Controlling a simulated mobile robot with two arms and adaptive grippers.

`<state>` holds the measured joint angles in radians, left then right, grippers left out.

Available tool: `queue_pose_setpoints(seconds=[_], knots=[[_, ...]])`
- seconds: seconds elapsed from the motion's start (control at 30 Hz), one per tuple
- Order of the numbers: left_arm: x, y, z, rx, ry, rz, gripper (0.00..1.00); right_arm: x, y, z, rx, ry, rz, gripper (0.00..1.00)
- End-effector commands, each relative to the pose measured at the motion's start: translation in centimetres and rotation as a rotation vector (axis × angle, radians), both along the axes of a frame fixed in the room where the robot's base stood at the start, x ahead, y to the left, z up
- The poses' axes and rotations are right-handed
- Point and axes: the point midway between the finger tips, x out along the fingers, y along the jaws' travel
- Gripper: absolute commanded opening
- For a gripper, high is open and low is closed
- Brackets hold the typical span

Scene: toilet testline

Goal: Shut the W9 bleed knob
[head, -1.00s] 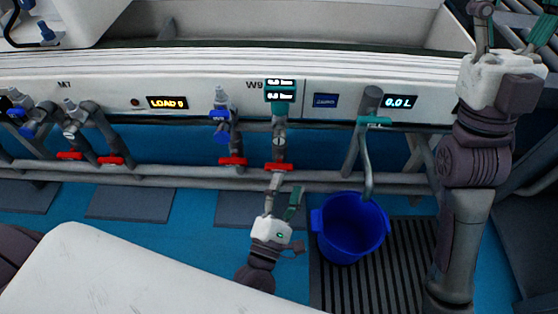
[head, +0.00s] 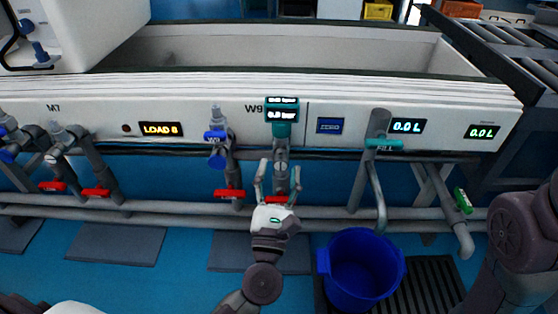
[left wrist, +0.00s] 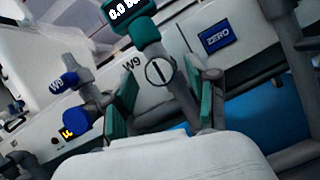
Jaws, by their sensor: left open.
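The W9 gauge (head: 282,110) is a teal-topped unit with a small lit display on the white panel, beside the W9 label. Below it, on the grey pipe, is a small round knob with a dark line across its face (left wrist: 159,71), which I take as the bleed knob; its line stands near upright in the left wrist view. My left gripper (head: 279,178) is open, its fingers on either side of the pipe just below the knob. In the left wrist view the green finger pads (left wrist: 162,98) flank the pipe, apart from the knob. My right gripper is out of view.
A blue W9 valve (head: 217,145) stands left of the gauge, with a red handle (head: 229,193) below. The teal FILL tap (head: 383,144) hangs over a blue bucket (head: 361,268). Grey horizontal pipes cross behind my left gripper. My right arm shows at lower right.

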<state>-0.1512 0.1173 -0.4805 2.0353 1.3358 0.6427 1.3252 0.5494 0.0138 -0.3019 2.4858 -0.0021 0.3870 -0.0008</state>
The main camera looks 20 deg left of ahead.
Motion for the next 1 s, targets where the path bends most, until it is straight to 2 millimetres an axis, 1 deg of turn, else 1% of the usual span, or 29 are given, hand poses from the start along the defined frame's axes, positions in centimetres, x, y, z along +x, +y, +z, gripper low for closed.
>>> queue_pose_setpoints(seconds=[0.03, 0.1, 0.2, 0.33, 0.57, 0.6, 0.67, 0.7, 0.93, 1.0], knots=[[0.8, 0.2, 0.4, -0.001, -0.004, 0.002, 0.58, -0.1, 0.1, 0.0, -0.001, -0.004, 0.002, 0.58], [1.7, 0.3, 0.7, 0.0, -0.003, 0.001, 0.58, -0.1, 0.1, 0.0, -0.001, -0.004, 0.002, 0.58], [2.6, 0.5, 1.0, 0.001, -0.001, 0.001, 0.58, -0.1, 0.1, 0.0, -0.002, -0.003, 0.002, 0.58], [3.1, 0.5, 1.2, 0.001, 0.001, 0.001, 0.58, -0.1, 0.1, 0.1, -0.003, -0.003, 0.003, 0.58], [3.1, 0.5, 1.2, 0.001, 0.001, 0.001, 0.58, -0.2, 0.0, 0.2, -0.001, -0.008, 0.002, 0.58], [3.1, 0.5, 1.2, 0.001, 0.001, 0.001, 0.56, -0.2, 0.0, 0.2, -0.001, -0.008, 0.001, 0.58], [3.1, 0.5, 1.2, 0.001, 0.001, 0.0, 0.46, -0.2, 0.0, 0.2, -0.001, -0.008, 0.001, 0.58], [3.1, 0.5, 1.2, 0.001, 0.001, 0.001, 0.4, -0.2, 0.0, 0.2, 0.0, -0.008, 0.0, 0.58], [3.1, 0.6, 1.2, 0.002, 0.001, 0.001, 0.01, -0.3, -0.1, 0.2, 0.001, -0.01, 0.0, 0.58], [3.1, 0.6, 1.2, 0.001, 0.001, 0.002, 0.0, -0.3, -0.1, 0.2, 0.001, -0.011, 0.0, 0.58]])
